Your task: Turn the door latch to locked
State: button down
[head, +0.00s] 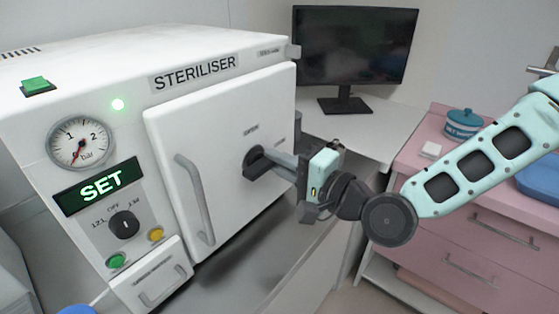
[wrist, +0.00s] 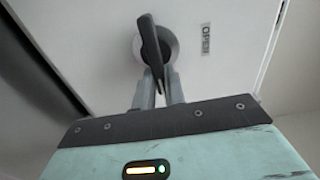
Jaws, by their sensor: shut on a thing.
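The white steriliser (head: 120,90) fills the left of the head view, and its door (head: 215,150) is flush with its front. The dark door latch (head: 254,161) is a knob near the door's right side, and my gripper (head: 272,162) reaches it from the right. In the wrist view the latch (wrist: 149,40) is a black lever on a round grey base. My gripper (wrist: 158,88) is shut on the lever's lower end. The lever is nearly upright in that view, leaning slightly. An "OPEN" label (wrist: 206,39) is right of it. The fingers hide part of the latch in the head view.
A grey door handle (head: 195,200) stands out left of the latch. The steriliser's panel has a gauge (head: 81,142), a display reading SET (head: 98,186) and a dial (head: 124,225). A monitor (head: 353,45) stands behind, and a pink cabinet (head: 490,200) is at right under my arm.

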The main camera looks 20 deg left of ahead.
jog(key=shift+w+m, duration=0.1)
jog(key=shift+m, duration=0.2)
jog(key=c, duration=1.5)
grip_release()
jog(key=shift+o, duration=0.2)
jog(key=shift+d, duration=0.1)
jog(key=w+r+p+v, duration=0.1)
jog(key=p+v, duration=0.5)
jog(key=v, duration=0.6)
jog(key=shift+d, duration=0.3)
jog(key=shift+s+d+p, duration=0.1)
jog(key=shift+p, duration=0.55)
